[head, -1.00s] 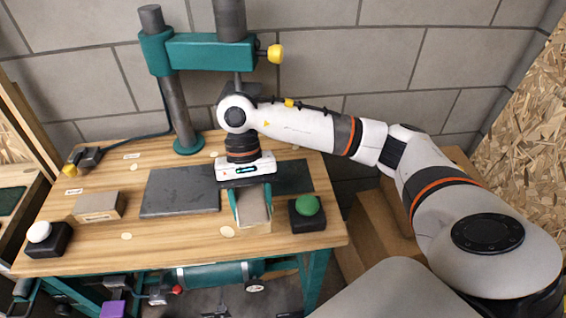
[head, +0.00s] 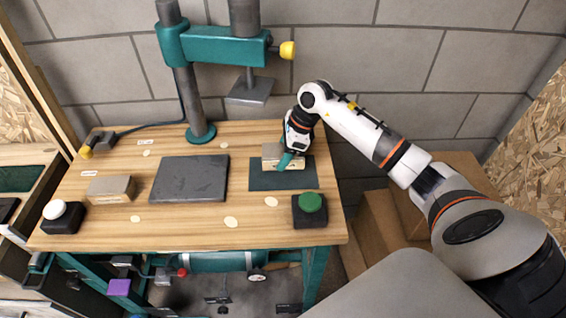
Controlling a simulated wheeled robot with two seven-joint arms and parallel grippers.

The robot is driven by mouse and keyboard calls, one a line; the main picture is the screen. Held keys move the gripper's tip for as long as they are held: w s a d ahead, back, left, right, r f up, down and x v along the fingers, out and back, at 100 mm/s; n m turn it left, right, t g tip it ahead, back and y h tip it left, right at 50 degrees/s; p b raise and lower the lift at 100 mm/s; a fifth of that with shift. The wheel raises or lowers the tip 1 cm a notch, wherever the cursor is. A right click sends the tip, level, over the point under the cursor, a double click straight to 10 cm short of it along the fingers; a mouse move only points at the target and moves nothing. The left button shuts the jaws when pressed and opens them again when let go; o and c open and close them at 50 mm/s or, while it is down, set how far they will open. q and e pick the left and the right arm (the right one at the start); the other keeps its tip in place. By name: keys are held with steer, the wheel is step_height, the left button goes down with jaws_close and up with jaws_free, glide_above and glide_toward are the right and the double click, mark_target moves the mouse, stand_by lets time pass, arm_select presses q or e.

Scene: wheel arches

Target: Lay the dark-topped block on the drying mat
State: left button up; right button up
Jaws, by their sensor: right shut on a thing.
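My right gripper (head: 287,157) is shut on a small block (head: 270,151) with a grey-brown top and a paler side. The block is over the dark green-grey mat (head: 264,181) at the right of the bench. I cannot tell whether it touches the mat or hangs just above it. The gripper fingers hide part of the block. A similar block (head: 110,189) with a brownish-grey top lies on the left of the bench. My left gripper is not in view.
A dark square slab (head: 190,180) lies mid-bench. A teal press (head: 215,47) stands behind it. A green button on a black box (head: 310,211) is near the right front corner, a white one (head: 62,217) at the left. Bare wood (head: 180,225) runs along the front.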

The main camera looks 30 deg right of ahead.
mark_target(283, 173)
step_height(283, 173, down, 4)
steer(key=shift+r+p, duration=0.15)
steer(key=shift+p, duration=0.2)
steer(key=shift+f, duration=0.3)
steer(key=o, duration=1.2)
steer(key=shift+c, duration=0.2)
steer(key=shift+r, duration=0.1)
steer(key=shift+r, duration=0.25)
steer(key=b+v, duration=0.2)
steer(key=v, duration=0.8)
steer(key=shift+s+d+r, duration=0.1)
steer(key=shift+d+r, duration=0.05)
steer(key=shift+r, duration=0.1)
steer(key=shift+s+d+r, duration=0.15)
steer(key=shift+r, duration=0.4)
